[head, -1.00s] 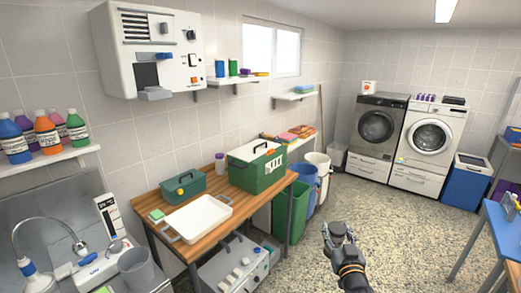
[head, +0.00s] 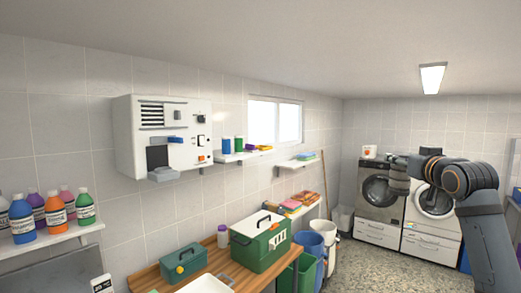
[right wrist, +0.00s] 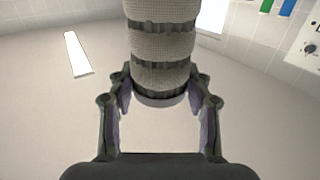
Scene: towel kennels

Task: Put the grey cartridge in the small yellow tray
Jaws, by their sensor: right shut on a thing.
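The grey cartridge (right wrist: 162,45) fills the upper middle of the right wrist view as a ribbed grey cylinder with dark bands. My right gripper (right wrist: 160,92) is shut on it, one finger on each side of its near end. In the head view my right gripper (head: 408,166) is raised at the right, in front of the washing machines, with the grey cartridge (head: 398,181) at its end. I cannot make out a small yellow tray for certain; a small yellow item (head: 265,148) lies on the wall shelf below the window. My left gripper is not in view.
A white wall unit (head: 185,145) hangs at left centre. The wall shelf (head: 232,157) also holds blue and green cups. A wooden table (head: 150,275) carries a green toolbox (head: 183,263) and a larger green-and-white box (head: 262,248). Bottles stand on the left shelf (head: 50,240).

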